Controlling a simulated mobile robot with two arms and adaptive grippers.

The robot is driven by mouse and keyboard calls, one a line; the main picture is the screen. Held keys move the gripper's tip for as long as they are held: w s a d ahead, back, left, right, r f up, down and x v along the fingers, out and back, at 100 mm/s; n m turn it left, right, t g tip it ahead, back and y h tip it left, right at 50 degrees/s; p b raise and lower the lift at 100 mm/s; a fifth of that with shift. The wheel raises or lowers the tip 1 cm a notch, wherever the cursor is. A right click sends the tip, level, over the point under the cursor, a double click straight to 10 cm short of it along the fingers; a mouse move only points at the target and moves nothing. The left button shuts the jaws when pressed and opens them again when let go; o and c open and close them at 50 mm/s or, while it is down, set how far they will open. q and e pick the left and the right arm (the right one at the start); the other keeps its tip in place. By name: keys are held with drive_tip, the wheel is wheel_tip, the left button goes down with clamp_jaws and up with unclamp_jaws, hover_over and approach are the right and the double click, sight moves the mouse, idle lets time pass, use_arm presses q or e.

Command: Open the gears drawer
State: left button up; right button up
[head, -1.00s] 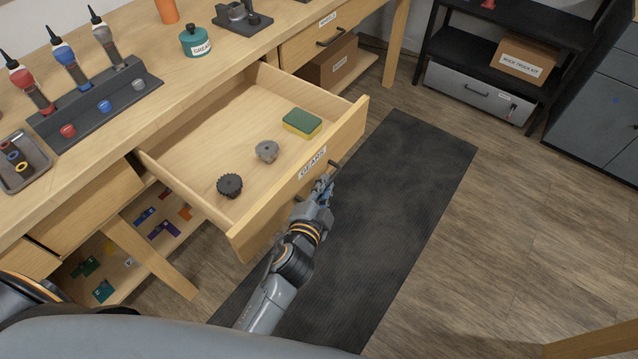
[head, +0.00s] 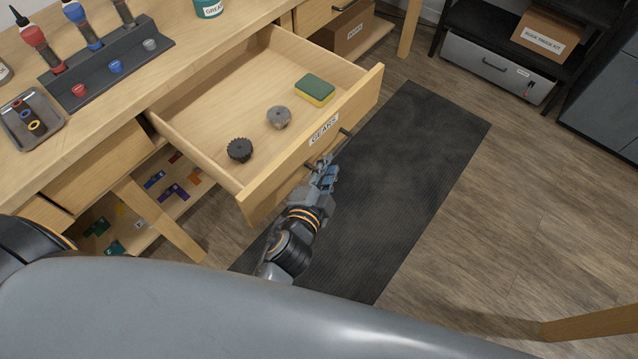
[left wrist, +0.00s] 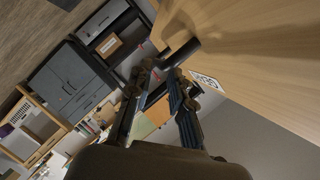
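The gears drawer (head: 262,190) stands pulled well out of the wooden bench in the head view. A dark gear (head: 240,150), a grey gear (head: 279,117) and a green-and-yellow sponge (head: 315,90) lie in it. Its front carries a GEARS label (head: 324,129) and a dark bar handle (head: 345,132). My left gripper (head: 327,168) is just outside the drawer front, by the handle. In the left wrist view, its fingers (left wrist: 163,70) are apart, with the handle (left wrist: 182,51) close at their tips; contact is unclear. My right gripper is out of view.
The bench top (head: 215,55) holds a bottle rack (head: 110,75) and a small tray (head: 32,118). A dark mat (head: 410,150) lies on clear floor before the drawer. A black shelf (head: 475,50) stands at the back right. Table legs flank the open drawer.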

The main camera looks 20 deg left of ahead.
use_arm(q)
drive_tip(key=v, duration=0.7)
idle(0.3)
drive_tip(key=s+f+n+g+h, duration=0.1)
drive_tip(key=s+f+n+g, duration=0.3)
drive_tip(key=f, duration=1)
drive_tip(key=s+f+m+g, duration=0.1)
drive_tip(key=s+f+g, duration=0.3)
drive_tip(key=f, duration=1)
drive_tip(key=s+a+f+n+g, duration=0.2)
drive_tip(key=s+a+f, duration=0.2)
drive_tip(key=s+f, duration=0.2)
drive_tip(key=s+a+f+n+g+y, duration=0.1)
drive_tip(key=s+a+f, duration=0.3)
drive_tip(key=s, duration=0.5)
drive_tip(key=s+a+f+n+g, duration=0.3)
drive_tip(key=s+a+f, duration=0.1)
drive_tip(key=s+f, duration=0.4)
drive_tip(key=shift+a+n+y+p, duration=0.3)
drive_tip(key=shift+n+y+p, duration=0.1)
drive_tip(key=shift+s+f, duration=0.15)
drive_tip(key=shift+s, duration=0.1)
